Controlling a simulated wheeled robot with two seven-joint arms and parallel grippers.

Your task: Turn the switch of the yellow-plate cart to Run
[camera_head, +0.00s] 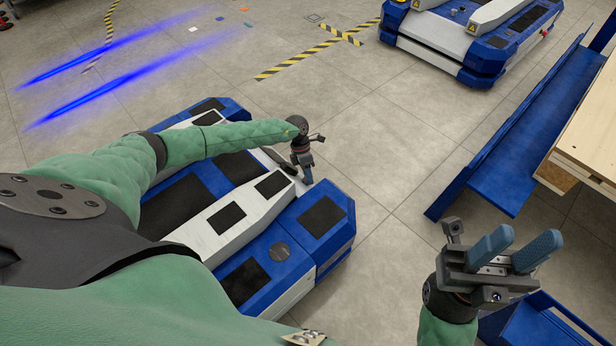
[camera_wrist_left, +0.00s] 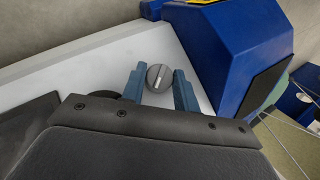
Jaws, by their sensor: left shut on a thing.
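A low blue and white cart (camera_head: 338,250) with black pads lies below my left arm. Its grey round switch (camera_wrist_left: 160,77) has a raised bar across its face and sits on the white top in the left wrist view. My left gripper (camera_head: 306,178) points down at the cart's far right edge and hides the switch in the head view. In the left wrist view its blue fingers (camera_wrist_left: 160,90) are shut on the switch, one on each side. My right gripper (camera_head: 530,240) is open and empty at the lower right, away from the cart. Labels on the switch cannot be read.
A second blue and white cart (camera_head: 440,42) with yellow warning signs stands at the top right. A blue frame (camera_head: 510,140) and a wooden table (camera_head: 590,130) stand at the right. The floor between the carts is clear, with striped tape (camera_head: 295,62) on it.

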